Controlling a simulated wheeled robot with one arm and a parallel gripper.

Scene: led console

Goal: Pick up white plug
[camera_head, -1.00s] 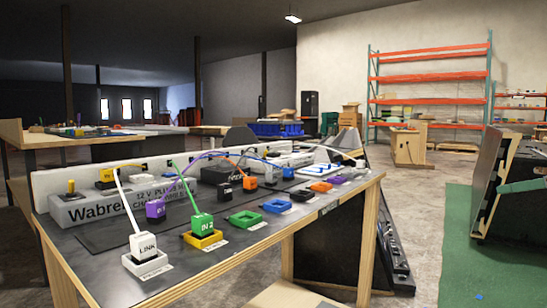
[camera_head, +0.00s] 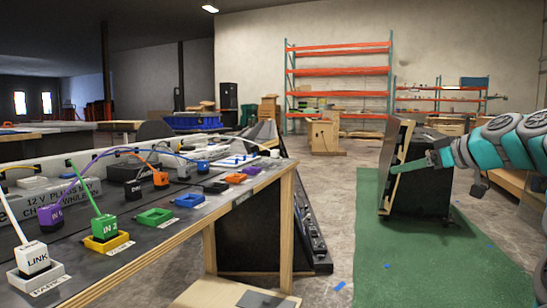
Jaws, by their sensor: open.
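The white plug (camera_head: 33,257) is marked LINK and stands upright in a white-rimmed socket (camera_head: 37,279) at the near left corner of the sloped console. A white cable rises from its top toward the left edge.
A green plug (camera_head: 105,227) stands in a yellow socket (camera_head: 107,243) right beside the white plug. Green, blue and orange empty sockets run along the console's front edge (camera_head: 180,232).

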